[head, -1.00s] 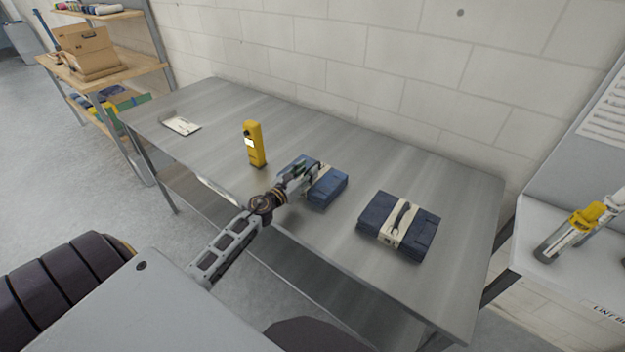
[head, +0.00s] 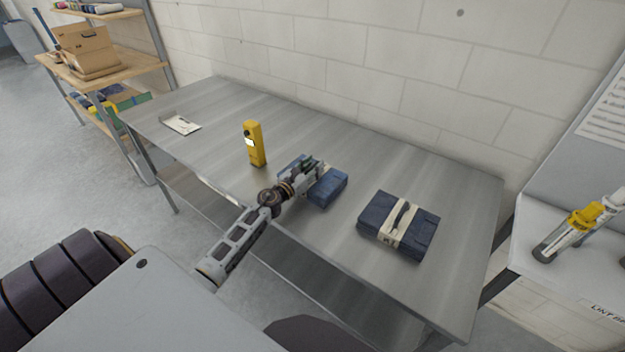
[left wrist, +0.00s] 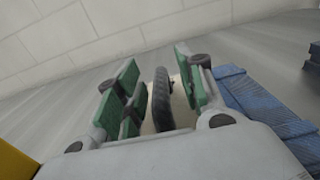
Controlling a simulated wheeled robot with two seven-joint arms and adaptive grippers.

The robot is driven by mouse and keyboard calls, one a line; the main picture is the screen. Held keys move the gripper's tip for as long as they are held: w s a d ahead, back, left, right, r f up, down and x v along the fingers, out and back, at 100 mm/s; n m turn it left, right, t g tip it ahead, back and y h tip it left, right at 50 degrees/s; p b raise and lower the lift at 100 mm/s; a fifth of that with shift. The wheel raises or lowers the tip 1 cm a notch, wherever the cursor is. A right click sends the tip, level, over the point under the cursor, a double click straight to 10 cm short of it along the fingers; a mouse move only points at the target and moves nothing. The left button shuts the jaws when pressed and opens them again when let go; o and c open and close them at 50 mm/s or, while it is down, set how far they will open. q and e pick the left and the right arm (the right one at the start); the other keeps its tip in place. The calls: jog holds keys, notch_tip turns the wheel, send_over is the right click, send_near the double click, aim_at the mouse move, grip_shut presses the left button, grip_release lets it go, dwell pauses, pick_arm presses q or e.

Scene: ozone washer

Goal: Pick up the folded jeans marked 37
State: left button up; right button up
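A folded pair of blue jeans (head: 330,187) with a pale band lies on the metal table. My left gripper (head: 312,168) is over its band and hides much of it. In the left wrist view the green-padded fingers (left wrist: 155,90) stand apart, with the dark loop handle (left wrist: 162,102) of the band between them. A gap shows on the left side of the handle; contact on the right is unclear. Blue denim (left wrist: 262,105) shows to the right. A darker folded pair of jeans (head: 375,214) with a pale band and handle lies further right. No number is readable on either. My right gripper is not seen.
A yellow handheld device (head: 255,145) stands upright just left of the blue jeans. A white card (head: 181,125) lies at the table's far left. The metal table (head: 460,200) is clear around the dark jeans. A wall runs behind it.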

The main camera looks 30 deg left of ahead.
pick_arm(q)
jog(key=shift+c, duration=0.2)
grip_shut()
jog(key=shift+r, duration=0.2)
dwell(0.4)
jog(key=shift+r+p, duration=2.45)
jog(key=shift+r, duration=2.3)
jog(key=shift+r, duration=0.15)
